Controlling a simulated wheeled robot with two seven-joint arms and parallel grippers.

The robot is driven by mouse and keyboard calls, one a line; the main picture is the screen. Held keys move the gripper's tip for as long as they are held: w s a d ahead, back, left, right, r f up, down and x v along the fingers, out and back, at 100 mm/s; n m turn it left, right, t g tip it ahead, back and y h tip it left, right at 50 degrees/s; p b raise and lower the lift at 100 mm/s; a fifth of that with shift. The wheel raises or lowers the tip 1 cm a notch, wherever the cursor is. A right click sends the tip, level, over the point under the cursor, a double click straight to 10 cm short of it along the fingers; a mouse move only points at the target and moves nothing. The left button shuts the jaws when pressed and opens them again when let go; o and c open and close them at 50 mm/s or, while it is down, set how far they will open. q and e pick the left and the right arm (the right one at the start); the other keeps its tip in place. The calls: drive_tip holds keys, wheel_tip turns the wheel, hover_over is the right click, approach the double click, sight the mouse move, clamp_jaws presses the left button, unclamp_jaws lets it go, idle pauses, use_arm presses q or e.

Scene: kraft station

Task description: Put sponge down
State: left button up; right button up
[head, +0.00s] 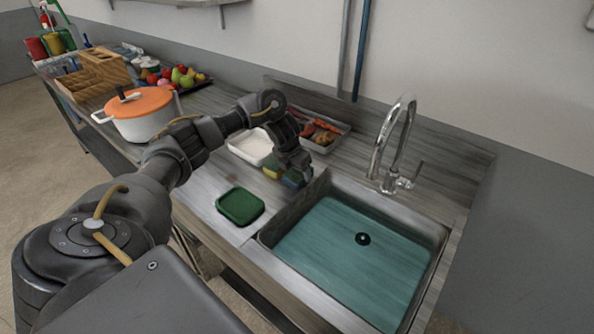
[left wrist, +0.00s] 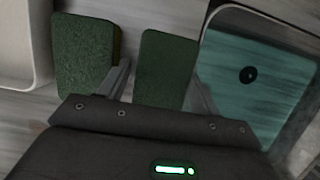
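My left gripper (head: 296,182) points down at the counter strip left of the sink. In the left wrist view its two fingers (left wrist: 163,82) stand on either side of a green-topped sponge (left wrist: 165,65). A narrow gap shows by the left finger, so it looks open around this sponge. In the head view the gripper partly hides this sponge. A second sponge (head: 271,167), green and yellow, lies just left of it and shows whole in the left wrist view (left wrist: 83,52). Both look about level with the counter; contact underneath is hidden. My right gripper is not in view.
A sink (head: 350,265) with teal water and a tall faucet (head: 393,140) is at the right. A white tray (head: 243,152) and a food tray (head: 336,137) lie behind. A green dish (head: 240,207) sits near the front edge. An orange-lidded pot (head: 142,120) stands left.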

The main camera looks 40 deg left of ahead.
use_arm(q)
drive_tip(key=shift+r, duration=0.15)
drive_tip(key=p+v, duration=0.3)
drive_tip(key=v, duration=0.9)
drive_tip(key=shift+p, duration=0.35)
